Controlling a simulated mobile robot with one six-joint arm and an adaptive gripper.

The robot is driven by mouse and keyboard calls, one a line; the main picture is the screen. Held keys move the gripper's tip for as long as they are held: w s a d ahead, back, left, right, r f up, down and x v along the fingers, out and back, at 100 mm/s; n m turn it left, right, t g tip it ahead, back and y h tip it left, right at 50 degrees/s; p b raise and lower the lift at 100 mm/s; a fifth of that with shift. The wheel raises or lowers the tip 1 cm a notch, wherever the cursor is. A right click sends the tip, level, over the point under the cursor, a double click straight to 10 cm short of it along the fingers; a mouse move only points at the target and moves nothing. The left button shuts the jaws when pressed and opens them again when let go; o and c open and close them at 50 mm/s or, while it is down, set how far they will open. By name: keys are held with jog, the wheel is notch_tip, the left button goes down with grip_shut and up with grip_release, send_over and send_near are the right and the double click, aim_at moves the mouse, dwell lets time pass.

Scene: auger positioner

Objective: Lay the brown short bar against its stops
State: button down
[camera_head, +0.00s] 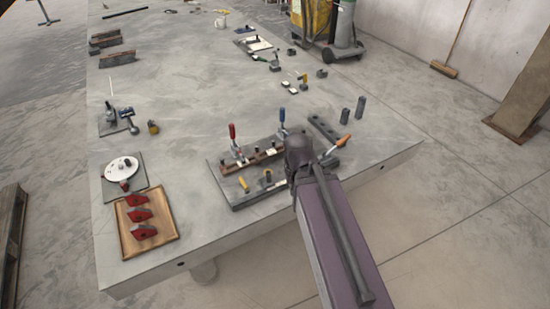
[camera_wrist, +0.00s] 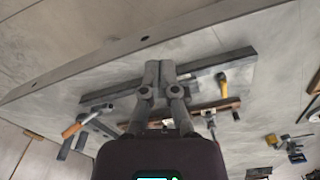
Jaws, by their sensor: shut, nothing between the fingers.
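A brown bar (camera_head: 262,158) lies on the grey fixture plate (camera_head: 222,190), near a red-handled clamp (camera_head: 232,132) and a blue-handled clamp (camera_head: 282,116). It also shows in the wrist view (camera_wrist: 207,106), partly behind my fingers. I cannot tell whether it touches any stops. My gripper (camera_wrist: 160,66) is shut and empty, its fingertips over a long grey bar (camera_wrist: 205,66) in the wrist view. In the head view my arm hides the fingers and the right part of the fixture.
An orange-handled clamp (camera_head: 343,141) stands right of my arm, with dark posts (camera_head: 361,105) behind it. A wooden tray (camera_head: 127,250) with red parts and a white disc (camera_head: 122,168) stand left. The middle of the table (camera_head: 190,90) is mostly clear.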

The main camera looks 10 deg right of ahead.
aim_at(273, 156)
jog(key=w+f+n+t+b, duration=0.1)
jog(key=w+f+n+b, duration=0.1)
jog(key=w, duration=0.9)
jog(key=w+d+f+n+t+y+b, duration=0.1)
jog(key=w+f+t+b, duration=0.1)
jog(key=w, duration=0.9)
jog(key=shift+w+d+f+n+b, duration=0.2)
jog(key=shift+w+d+n+b, duration=0.15)
jog(key=shift+b, duration=0.25)
jog(key=shift+f, duration=0.2)
jog(key=b+x, duration=1)
jog(key=shift+w+a+r, duration=0.1)
jog(key=shift+w+a, duration=0.15)
jog(key=shift+w, duration=0.4)
jog(key=shift+w+a+r, duration=0.1)
jog(key=shift+w+a, duration=0.15)
jog(key=shift+w, duration=0.35)
jog(key=shift+w+a, duration=0.2)
jog(key=shift+w, duration=0.45)
jog(key=shift+w+a, duration=0.25)
jog(key=shift+w, duration=0.6)
jog(key=shift+s, duration=0.2)
